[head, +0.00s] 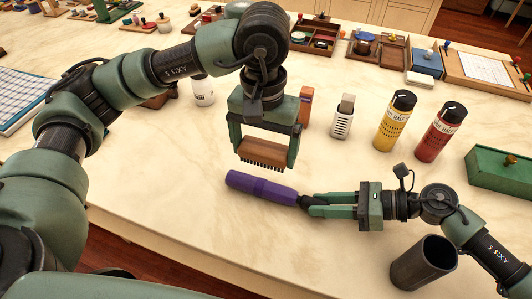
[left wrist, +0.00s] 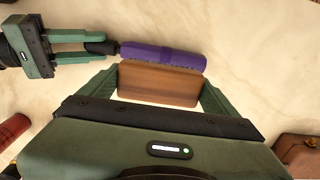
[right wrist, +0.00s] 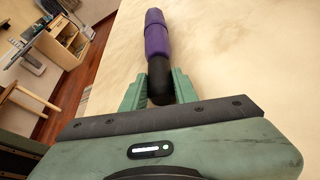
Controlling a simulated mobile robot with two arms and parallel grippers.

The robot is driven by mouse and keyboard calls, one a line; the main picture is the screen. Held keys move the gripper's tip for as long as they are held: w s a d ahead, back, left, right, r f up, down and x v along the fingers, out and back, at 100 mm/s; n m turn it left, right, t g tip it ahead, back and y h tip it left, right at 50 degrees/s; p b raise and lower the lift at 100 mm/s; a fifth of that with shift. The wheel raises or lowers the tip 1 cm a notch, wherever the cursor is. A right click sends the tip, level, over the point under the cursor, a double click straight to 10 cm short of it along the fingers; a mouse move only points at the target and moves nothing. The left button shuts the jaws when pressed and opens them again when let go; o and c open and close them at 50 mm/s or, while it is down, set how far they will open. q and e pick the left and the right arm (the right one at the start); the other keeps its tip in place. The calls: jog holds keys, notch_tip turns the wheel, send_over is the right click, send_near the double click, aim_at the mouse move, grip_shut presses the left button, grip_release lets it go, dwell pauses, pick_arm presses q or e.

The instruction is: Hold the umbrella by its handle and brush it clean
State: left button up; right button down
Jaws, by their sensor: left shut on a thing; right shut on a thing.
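A folded purple umbrella (head: 262,188) with a dark handle lies level, pointing left from my right gripper. My right gripper (head: 312,205) is shut on the handle; the right wrist view shows the black handle (right wrist: 160,82) between its fingers and the purple canopy (right wrist: 156,35) beyond. My left gripper (head: 264,150) is shut on a wooden brush (head: 263,152), bristles down, just above and behind the umbrella. In the left wrist view the brush (left wrist: 158,84) sits beside the purple canopy (left wrist: 165,55). I cannot tell whether the bristles touch the umbrella.
A yellow can (head: 394,121) and a red can (head: 441,132) stand right of the brush. A dark cup (head: 422,264) stands near the front edge by my right arm. A green box (head: 499,169) is at the far right. The tabletop left of the umbrella is clear.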

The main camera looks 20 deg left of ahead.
jog(key=c, duration=1)
grip_release()
jog(key=v, duration=1.2)
jog(key=shift+r, duration=0.15)
